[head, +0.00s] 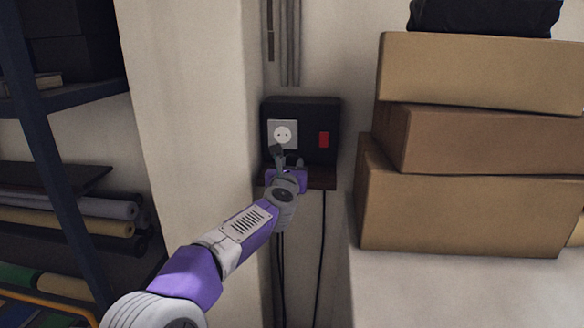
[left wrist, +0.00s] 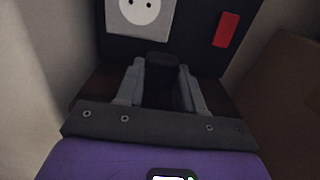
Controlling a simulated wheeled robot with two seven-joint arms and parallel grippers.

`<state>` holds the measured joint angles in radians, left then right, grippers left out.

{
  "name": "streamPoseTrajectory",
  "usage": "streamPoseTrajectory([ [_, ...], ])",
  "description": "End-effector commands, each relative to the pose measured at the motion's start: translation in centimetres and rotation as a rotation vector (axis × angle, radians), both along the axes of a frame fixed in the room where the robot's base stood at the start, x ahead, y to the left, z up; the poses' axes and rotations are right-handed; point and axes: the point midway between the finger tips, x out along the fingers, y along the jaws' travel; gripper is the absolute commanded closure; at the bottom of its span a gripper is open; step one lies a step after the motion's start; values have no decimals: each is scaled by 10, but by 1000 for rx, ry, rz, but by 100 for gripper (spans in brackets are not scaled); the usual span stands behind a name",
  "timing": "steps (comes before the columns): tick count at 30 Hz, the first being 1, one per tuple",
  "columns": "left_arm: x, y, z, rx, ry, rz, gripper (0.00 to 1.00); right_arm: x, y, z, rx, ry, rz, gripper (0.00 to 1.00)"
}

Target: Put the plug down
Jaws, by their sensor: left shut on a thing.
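My left gripper (head: 286,163) reaches to the black wall box from below, and its two grey fingers show in the left wrist view (left wrist: 162,85). It is shut on the dark plug (left wrist: 162,68), which also shows in the head view (head: 276,151). The plug is just below the white socket (head: 283,134) and apart from its two-hole face, which is bare. The socket also shows in the left wrist view (left wrist: 141,13). A small brown ledge (head: 322,178) lies under the box, partly hidden by my gripper. I cannot tell whether the plug touches the ledge. My right gripper is not in view.
The black box (head: 308,108) carries a red switch (head: 323,139). Dark cables (head: 321,260) hang below the ledge. Stacked cardboard boxes (head: 470,140) stand close on the right. A dark shelf rack (head: 50,150) with rolls (head: 100,207) is at left, beyond a pale wall pillar.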

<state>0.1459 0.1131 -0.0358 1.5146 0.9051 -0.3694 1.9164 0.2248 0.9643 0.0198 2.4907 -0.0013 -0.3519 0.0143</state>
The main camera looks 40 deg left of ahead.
Motion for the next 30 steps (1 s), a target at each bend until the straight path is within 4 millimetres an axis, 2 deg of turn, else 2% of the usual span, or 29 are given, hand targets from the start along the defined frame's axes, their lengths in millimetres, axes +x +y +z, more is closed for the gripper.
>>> streamPoseTrajectory([
  [1,1,5,-17,-7,26,9,100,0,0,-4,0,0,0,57],
  [8,1,5,-21,-9,27,9,100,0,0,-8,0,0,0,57],
  [9,1,5,-21,-10,28,9,61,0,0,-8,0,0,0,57],
  [14,1,5,-19,-9,24,7,37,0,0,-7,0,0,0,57],
  [23,1,3,-13,-5,15,4,37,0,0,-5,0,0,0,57],
  [29,1,2,3,-5,14,4,37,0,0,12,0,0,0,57],
  [30,-6,-2,2,-5,10,3,37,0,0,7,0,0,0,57],
])
